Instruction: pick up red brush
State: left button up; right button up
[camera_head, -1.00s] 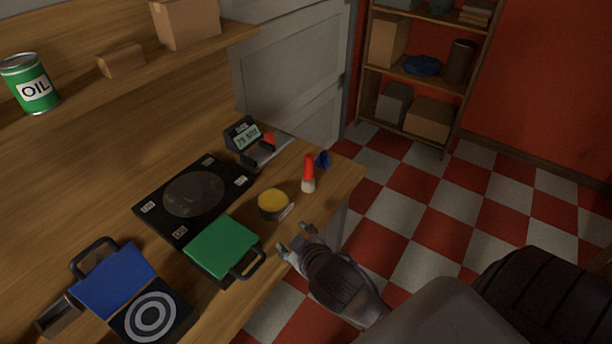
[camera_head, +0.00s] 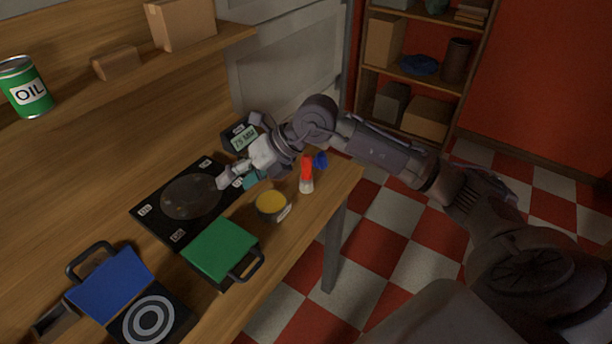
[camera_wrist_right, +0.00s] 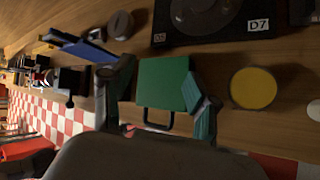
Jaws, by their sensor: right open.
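The red brush (camera_head: 307,172) stands upright near the right end of the workbench in the head view, red part up and pale part down. My right gripper (camera_head: 236,181) is open and empty, above the right side of the black plate, to the left of the brush and apart from it. Its spread fingers also show in the right wrist view (camera_wrist_right: 162,95), with the green case (camera_wrist_right: 163,83) seen between them. I cannot make out the brush for sure in the wrist view. My left gripper is not in view.
The yellow-topped tin (camera_head: 271,205) stands close to the brush, and a blue object (camera_head: 320,160) is just behind it. The black plate (camera_head: 160,213), green case (camera_head: 219,249), open blue case (camera_head: 112,284) and display device (camera_head: 240,137) crowd the workbench.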

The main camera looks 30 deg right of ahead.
jog(key=w+d+h, duration=0.2)
jog(key=d+h, duration=0.2)
jog(key=d, duration=0.4)
jog(key=m+h, duration=0.3)
jog(key=h, duration=0.2)
send_near(308, 157)
jog(key=shift+g, duration=0.4)
jog(key=p+x, duration=0.1)
jog(key=x, duration=0.5)
jog(key=shift+f, duration=0.2)
jog(key=shift+w+f+p, duration=0.4)
jog(key=shift+f+p, duration=0.1)
jog(key=shift+p, duration=0.2)
jog(key=p+x, duration=0.1)
jog(key=x, duration=0.3)
jog(key=shift+w+f, duration=0.1)
jog(key=shift+w, duration=0.15)
grip_shut()
